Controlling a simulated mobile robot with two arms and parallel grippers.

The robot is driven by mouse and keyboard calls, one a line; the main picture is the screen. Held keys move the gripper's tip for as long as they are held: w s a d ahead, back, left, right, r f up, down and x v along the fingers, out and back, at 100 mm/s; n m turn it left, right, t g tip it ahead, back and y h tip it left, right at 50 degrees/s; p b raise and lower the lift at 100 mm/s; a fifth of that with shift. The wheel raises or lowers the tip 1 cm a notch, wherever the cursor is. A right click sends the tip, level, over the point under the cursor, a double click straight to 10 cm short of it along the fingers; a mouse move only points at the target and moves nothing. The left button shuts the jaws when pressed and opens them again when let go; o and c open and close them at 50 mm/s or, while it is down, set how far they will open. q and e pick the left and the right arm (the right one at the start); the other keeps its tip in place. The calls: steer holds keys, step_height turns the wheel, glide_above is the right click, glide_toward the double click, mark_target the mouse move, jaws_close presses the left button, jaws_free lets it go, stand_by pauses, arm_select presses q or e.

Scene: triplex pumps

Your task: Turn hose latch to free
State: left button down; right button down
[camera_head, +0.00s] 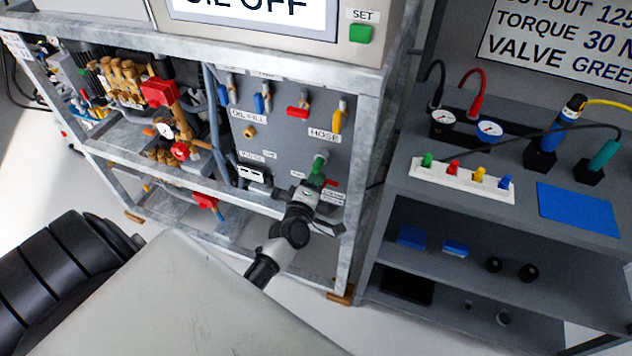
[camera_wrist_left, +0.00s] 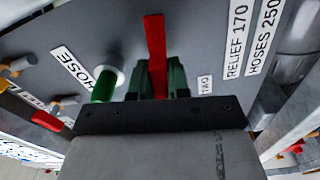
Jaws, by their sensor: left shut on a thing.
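The red hose latch (camera_wrist_left: 154,40) stands nearly upright in the left wrist view, on the grey panel. My left gripper (camera_wrist_left: 160,82) is shut on its lower part, one dark green finger on each side. A green hose fitting (camera_wrist_left: 104,86) with a pale collar is just left of the gripper, apart from it, near the HOSE label (camera_wrist_left: 76,68). In the head view my left gripper (camera_head: 311,193) is at the lower right of the panel, below the green fitting (camera_head: 317,176). A red piece of the latch (camera_head: 331,183) shows beside it. My right gripper is not in view.
Red, blue and yellow valve handles (camera_head: 298,111) sit higher on the panel. The metal frame post (camera_head: 362,180) stands close to the right of my gripper. Brass pump parts (camera_head: 125,82) are at left. A grey bench (camera_head: 400,180) with gauges stands further right.

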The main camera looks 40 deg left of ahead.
arm_select(q)
steer(key=shift+n, duration=1)
steer(key=c, duration=1.1)
jaws_free()
steer(key=shift+s+f, duration=0.1)
steer(key=v, duration=1)
steer(key=shift+s, duration=0.3)
steer(key=shift+d, duration=0.1)
